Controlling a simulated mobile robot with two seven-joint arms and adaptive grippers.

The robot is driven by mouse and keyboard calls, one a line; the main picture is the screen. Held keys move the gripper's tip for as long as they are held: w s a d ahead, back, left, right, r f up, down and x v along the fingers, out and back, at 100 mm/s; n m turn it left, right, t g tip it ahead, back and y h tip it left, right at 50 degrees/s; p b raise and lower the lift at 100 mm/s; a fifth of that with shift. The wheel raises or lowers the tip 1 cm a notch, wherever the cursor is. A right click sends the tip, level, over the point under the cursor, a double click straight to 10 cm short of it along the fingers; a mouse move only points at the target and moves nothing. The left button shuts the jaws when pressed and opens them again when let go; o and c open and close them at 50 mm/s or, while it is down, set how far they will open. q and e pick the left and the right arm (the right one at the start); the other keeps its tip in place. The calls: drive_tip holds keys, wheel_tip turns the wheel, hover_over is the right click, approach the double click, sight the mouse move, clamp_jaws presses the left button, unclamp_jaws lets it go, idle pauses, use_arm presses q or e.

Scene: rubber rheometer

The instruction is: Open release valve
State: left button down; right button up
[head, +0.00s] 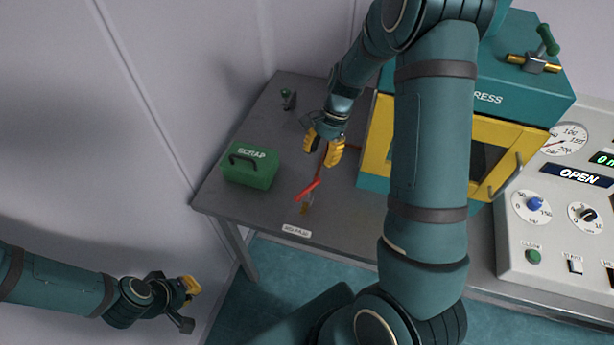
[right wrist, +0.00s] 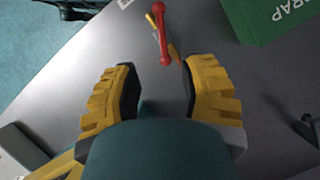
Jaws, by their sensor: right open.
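A red lever-like piece (head: 307,190) with rounded ends lies over a small brass part on the grey table (head: 265,215), behind a small white label. It also shows in the right wrist view (right wrist: 162,35), ahead of the fingers. A valve-like fitting (head: 534,64) with brass ends and a green handle sits on top of the teal press. I cannot tell from the pictures which is the release valve. My right gripper (head: 323,147) is open and empty, behind the red piece and apart from it. My left gripper (head: 187,289) is low at the left, away from the table.
A green SCRAP box (head: 250,166) stands left of the red piece. A small dark fitting (head: 288,98) is at the table's back. The press (head: 520,85) with its yellow door and the control panel (head: 520,262) are to the right. My right arm hides part of the press.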

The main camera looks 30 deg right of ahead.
sight(308, 188)
drive_tip(key=x, duration=1.3)
drive_tip(key=shift+w+f+b, duration=0.15)
drive_tip(key=shift+f+b, duration=0.2)
drive_tip(key=shift+b, duration=0.05)
clamp_jaws()
